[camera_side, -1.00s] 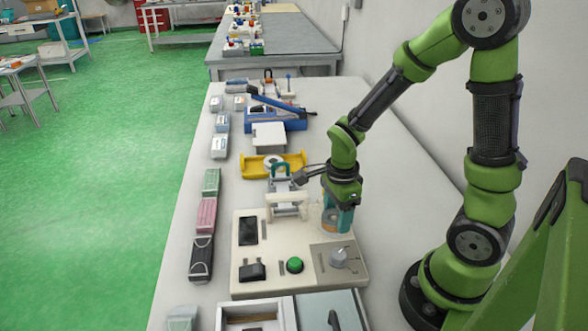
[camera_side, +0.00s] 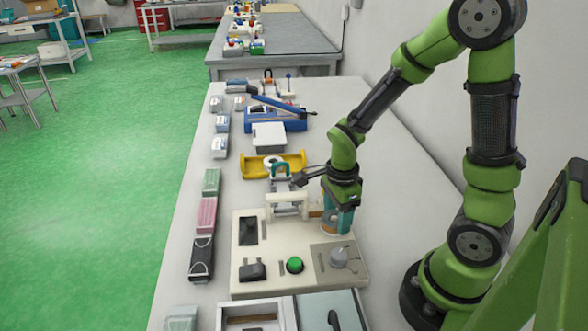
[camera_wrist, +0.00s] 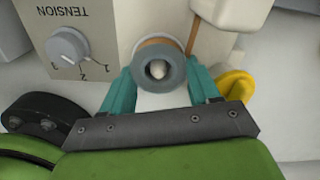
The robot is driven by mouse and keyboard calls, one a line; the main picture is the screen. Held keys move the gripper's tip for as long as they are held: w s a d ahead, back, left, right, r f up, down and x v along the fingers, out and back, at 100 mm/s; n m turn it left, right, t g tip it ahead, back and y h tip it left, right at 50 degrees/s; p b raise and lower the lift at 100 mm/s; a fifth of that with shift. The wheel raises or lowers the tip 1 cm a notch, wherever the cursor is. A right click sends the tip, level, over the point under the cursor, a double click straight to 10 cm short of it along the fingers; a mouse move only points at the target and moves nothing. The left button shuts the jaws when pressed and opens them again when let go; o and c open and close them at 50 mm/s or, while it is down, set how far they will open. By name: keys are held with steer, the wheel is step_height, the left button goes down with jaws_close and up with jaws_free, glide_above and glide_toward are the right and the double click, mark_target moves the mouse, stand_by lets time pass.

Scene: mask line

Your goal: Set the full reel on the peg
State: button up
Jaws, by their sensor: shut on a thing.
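The reel (camera_wrist: 147,82) has a dark grey ring-shaped top and a tan band below it. In the wrist view it lies between the two teal fingers of my gripper (camera_wrist: 160,88), which is shut on it. The pale peg (camera_wrist: 158,69) shows through the reel's centre hole, so the reel lines up around it in this view. How far down the peg the reel sits cannot be told. In the side view my gripper (camera_side: 337,222) points down at the back corner of the cream machine (camera_side: 248,284), with the reel (camera_side: 329,229) low between its fingers.
The tension knob (camera_wrist: 68,46) sits beside the reel. A tan rod (camera_wrist: 194,34) and a yellow rounded part (camera_wrist: 237,84) are close to the right finger. A green button (camera_side: 295,265) and a yellow holder (camera_side: 250,166) are nearby. Bench at the right is clear.

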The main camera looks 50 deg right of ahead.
steer(key=o, duration=1.1)
steer(key=shift+o, duration=0.2)
steer(key=shift+d+r, duration=0.1)
steer(key=shift+w+r, duration=0.1)
steer(key=shift+r, duration=0.9)
steer(key=shift+r, duration=2.95)
